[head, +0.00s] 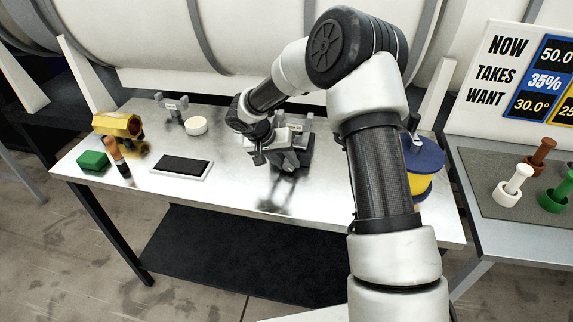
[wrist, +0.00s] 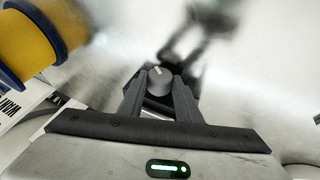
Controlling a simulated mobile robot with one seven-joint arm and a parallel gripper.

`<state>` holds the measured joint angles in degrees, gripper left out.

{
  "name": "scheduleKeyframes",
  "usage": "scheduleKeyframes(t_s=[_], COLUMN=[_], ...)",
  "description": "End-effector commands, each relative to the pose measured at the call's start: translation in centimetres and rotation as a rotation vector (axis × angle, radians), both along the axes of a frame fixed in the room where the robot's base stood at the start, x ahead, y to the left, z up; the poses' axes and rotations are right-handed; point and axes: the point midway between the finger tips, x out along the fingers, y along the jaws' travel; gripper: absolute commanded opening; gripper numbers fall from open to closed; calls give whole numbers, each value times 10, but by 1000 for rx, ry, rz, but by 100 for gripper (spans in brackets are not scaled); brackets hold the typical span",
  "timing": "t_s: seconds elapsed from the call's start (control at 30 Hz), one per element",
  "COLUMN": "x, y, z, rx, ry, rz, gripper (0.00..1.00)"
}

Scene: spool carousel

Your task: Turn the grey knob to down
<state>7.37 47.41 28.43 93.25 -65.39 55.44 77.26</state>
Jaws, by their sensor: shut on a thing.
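The grey knob (wrist: 159,80) shows in the wrist view as a round cap with a pale pointer line. The line points up and slightly left in that picture. My gripper (wrist: 160,88) has one finger on each side of the knob and is shut on it. In the head view my gripper (head: 285,160) is at a small dark unit at the middle of the table, and the knob is hidden there behind my wrist. I cannot tell which labelled position the pointer is at.
On the table (head: 225,190) are a green block (head: 93,162), a gold hexagonal piece (head: 118,125), a black-topped tray (head: 181,166), and a white round piece (head: 196,126). A blue-and-yellow spool (head: 424,165) stands at right. A sign (head: 497,70) and several pegs stand on the right table.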

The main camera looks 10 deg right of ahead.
Motion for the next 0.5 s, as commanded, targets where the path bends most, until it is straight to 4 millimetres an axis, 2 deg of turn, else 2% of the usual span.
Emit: scheduleKeyframes(t_s=[0.1, 0.13, 0.23, 0.5], x=[-1, -1, -1, 0], y=[-1, -1, 0, 1], z=[0, 0, 0, 2], rx=[0, 0, 1, 1], ry=[1, 1, 1, -2], rz=[-3, -3, -2, 0], gripper=[8, 34, 50, 50])
